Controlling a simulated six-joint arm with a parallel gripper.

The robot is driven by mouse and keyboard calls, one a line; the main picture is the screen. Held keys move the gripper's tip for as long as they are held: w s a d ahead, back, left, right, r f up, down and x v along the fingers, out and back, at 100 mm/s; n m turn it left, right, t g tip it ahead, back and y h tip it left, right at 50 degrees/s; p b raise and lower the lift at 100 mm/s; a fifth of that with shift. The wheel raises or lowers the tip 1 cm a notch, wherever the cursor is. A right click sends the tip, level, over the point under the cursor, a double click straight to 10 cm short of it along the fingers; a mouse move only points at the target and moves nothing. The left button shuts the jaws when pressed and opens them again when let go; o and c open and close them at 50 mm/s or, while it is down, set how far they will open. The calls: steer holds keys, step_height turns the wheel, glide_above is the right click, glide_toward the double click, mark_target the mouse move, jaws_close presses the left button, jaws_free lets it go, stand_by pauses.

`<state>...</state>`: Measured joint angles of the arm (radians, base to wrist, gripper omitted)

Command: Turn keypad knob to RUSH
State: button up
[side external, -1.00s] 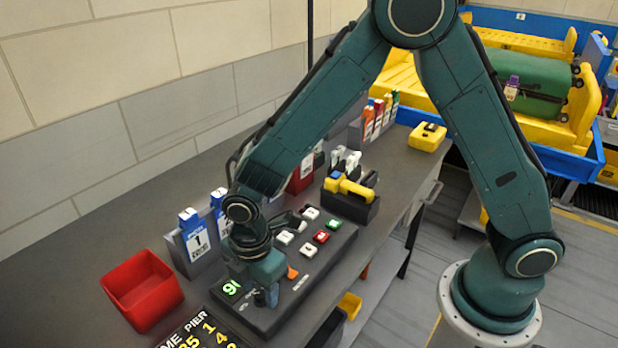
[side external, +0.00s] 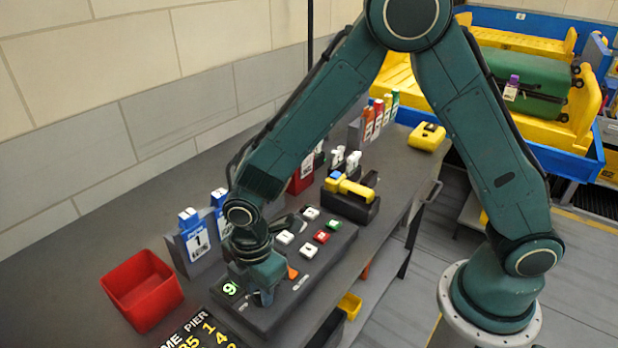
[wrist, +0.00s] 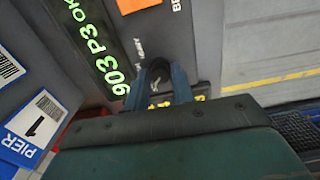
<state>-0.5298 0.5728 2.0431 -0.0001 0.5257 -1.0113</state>
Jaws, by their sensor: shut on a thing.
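The keypad (side external: 322,260) is a dark panel on the grey bench with white, green and red buttons, an orange mark and a green lit display (side external: 230,289). My gripper (side external: 262,296) is low over the near end of the keypad, beside the display. In the wrist view my gripper's two blue fingers (wrist: 161,88) are shut around the dark round knob (wrist: 158,70). White lettering shows beside the knob, but I cannot read it or tell the knob's setting. The display (wrist: 105,55) also shows in the wrist view, reading roughly "903 P3 OK". The gripper hides the knob in the side view.
A red bin (side external: 142,290) and a holder of blue-and-white PIER tags (side external: 195,240) stand left of the keypad. A PIER board (side external: 205,332) lies in front. A yellow scanner (side external: 349,187) rests in a dark cradle behind the keypad.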

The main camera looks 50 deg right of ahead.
steer(key=m, duration=0.4)
steer(key=shift+m, duration=2.2)
steer(key=o, duration=1)
steer(key=shift+r, duration=0.1)
